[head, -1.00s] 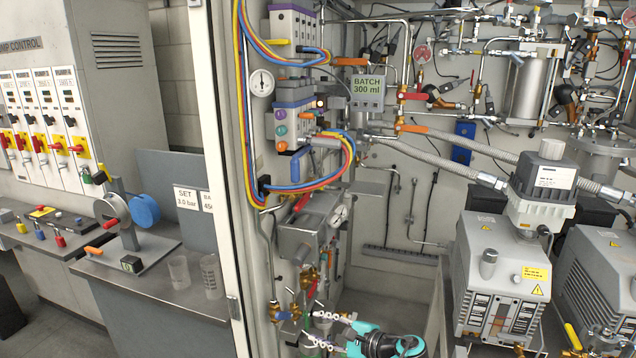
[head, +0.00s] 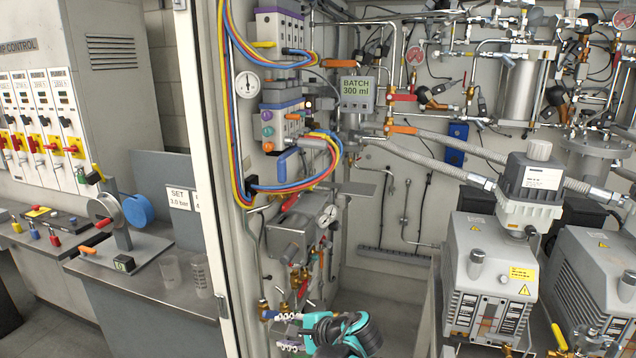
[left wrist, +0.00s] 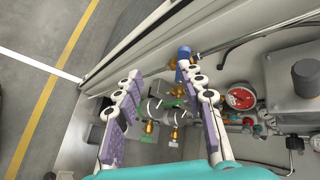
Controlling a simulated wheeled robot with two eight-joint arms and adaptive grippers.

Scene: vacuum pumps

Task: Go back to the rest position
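My left gripper (head: 284,331) is teal and black with pale fingers, low in the middle of the head view. It is in front of the valve panel, below the grey box with small brass valves (head: 283,308). In the left wrist view the left gripper (left wrist: 160,104) has its two purple-padded fingers spread wide. Brass fittings (left wrist: 160,122) and a green part show between and beyond them; nothing is seen held. My right gripper is in neither view.
A red-faced gauge (left wrist: 241,98) and a grey box lie right of the fingers. A white cabinet frame post (head: 207,160) rises at left. Beside it stands a bench (head: 150,290) with two beakers. Grey pumps (head: 490,280) stand at right. Grey floor (head: 385,295) lies between panel and pumps.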

